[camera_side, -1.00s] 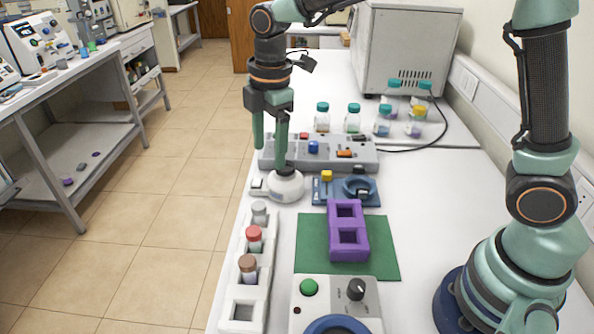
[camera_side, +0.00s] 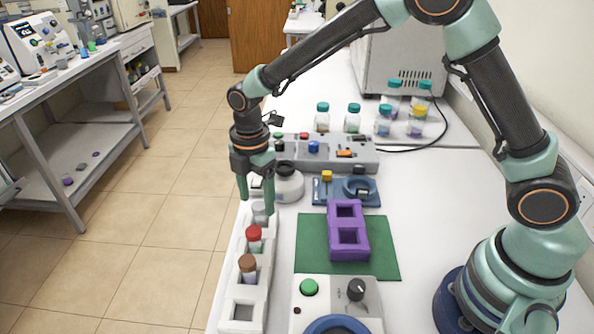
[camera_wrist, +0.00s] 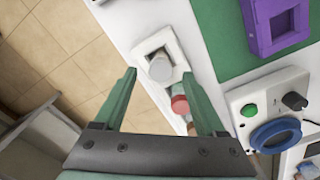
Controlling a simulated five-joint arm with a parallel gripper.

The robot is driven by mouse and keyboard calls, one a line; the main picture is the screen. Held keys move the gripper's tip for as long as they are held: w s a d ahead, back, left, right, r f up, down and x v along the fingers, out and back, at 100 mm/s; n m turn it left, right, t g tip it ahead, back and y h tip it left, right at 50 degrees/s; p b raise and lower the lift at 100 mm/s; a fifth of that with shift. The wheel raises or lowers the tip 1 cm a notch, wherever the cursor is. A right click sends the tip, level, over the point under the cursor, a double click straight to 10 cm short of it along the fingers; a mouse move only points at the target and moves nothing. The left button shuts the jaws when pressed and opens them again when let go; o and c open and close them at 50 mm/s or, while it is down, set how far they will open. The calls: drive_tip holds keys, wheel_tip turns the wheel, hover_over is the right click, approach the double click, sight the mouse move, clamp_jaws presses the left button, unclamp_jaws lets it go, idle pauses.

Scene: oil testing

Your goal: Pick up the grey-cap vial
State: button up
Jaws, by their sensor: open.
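The grey-cap vial (camera_side: 259,214) stands upright in the far slot of the white rack (camera_side: 242,326). In the wrist view, its round grey cap (camera_wrist: 160,68) shows between my fingertips, with space on both sides. My gripper (camera_side: 256,204) is open and points down, its fingers to either side of the cap in the side view. It also shows in the wrist view (camera_wrist: 159,75), empty. The front finger partly hides the vial in the side view. Whether a finger touches it, I cannot tell.
The red-cap vial (camera_side: 254,239) and the brown-cap vial (camera_side: 248,268) stand nearer in the same rack; its nearest slot is empty. A purple two-hole block (camera_side: 348,218) sits on a green mat (camera_side: 385,250) to the right.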

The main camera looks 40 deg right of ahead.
sight(259, 206)
wheel_tip(259, 206, down, 4)
drive_tip(key=shift+d+f, duration=0.1)
clamp_jaws()
idle(0.4)
